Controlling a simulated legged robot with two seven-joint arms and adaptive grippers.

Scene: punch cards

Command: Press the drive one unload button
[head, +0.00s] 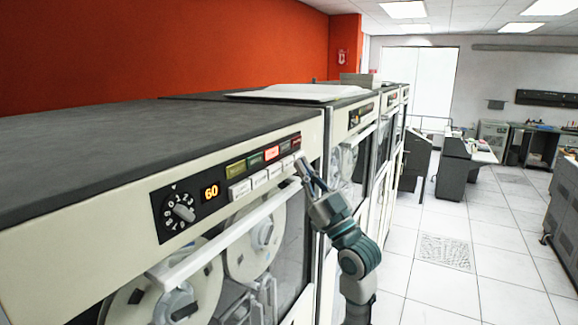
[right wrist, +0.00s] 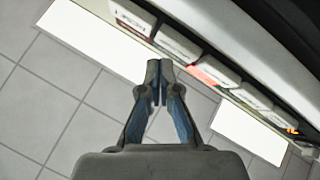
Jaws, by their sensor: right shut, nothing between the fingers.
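The nearest tape drive (head: 120,185) has a black control panel with a row of white push buttons (head: 260,180) under small coloured indicators. The button labels are too small to read in the head view, so I cannot tell which is unload. My right gripper (head: 301,166) is shut and empty, its fingertips at the right end of the button row. In the right wrist view the shut fingertips (right wrist: 159,71) point at the panel edge, just below the white buttons (right wrist: 178,44). An end button (right wrist: 132,17) appears to read RESET. I cannot tell whether the fingers touch anything. My left gripper is out of view.
A rotary dial (head: 180,209) and an orange display reading 60 (head: 210,192) sit left of the buttons. A white handle bar (head: 225,240) runs below the panel. More drives stand in line behind, with a console (head: 465,165) across the aisle. The tiled floor (head: 430,285) at right is clear.

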